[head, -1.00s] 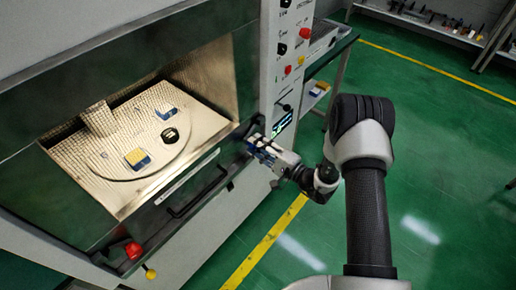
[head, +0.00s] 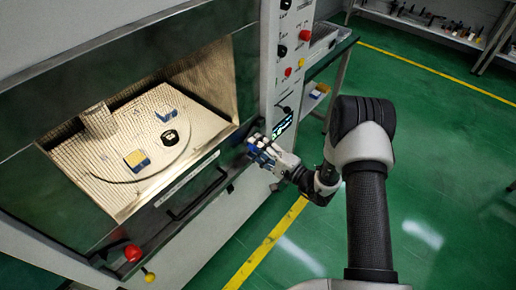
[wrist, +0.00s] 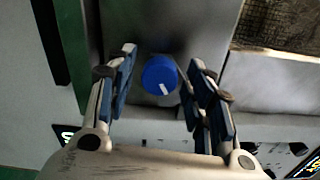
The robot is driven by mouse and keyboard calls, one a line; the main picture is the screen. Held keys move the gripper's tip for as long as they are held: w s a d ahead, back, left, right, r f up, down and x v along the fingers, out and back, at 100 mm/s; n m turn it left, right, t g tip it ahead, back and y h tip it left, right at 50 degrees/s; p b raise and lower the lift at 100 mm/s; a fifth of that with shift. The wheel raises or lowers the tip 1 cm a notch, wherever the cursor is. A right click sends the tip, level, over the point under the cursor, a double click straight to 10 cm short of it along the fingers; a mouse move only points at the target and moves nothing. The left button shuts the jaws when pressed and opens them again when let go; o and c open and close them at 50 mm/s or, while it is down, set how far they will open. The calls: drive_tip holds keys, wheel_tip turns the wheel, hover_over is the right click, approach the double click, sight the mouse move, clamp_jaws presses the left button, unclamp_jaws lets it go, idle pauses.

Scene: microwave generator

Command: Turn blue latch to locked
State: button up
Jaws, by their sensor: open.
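The blue latch (wrist: 159,75) is a round blue knob with a white mark on its lower right edge in the wrist view. It sits on a grey metal panel at the front of the machine. My gripper (wrist: 162,68) is open, with one finger on each side of the latch. A small gap shows on both sides, and the left gap is wider. In the head view, my gripper (head: 258,148) is at the right end of the front panel below the chamber. The latch itself cannot be made out clearly there.
The open chamber holds a round plate (head: 105,163) with a blue and yellow block (head: 137,160), another block (head: 165,115) and a black round item (head: 170,136). A dark handle bar (head: 198,193) runs left of my gripper. A red knob (head: 133,252) is at lower left.

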idle(0.3)
drive_tip(key=v, duration=1.2)
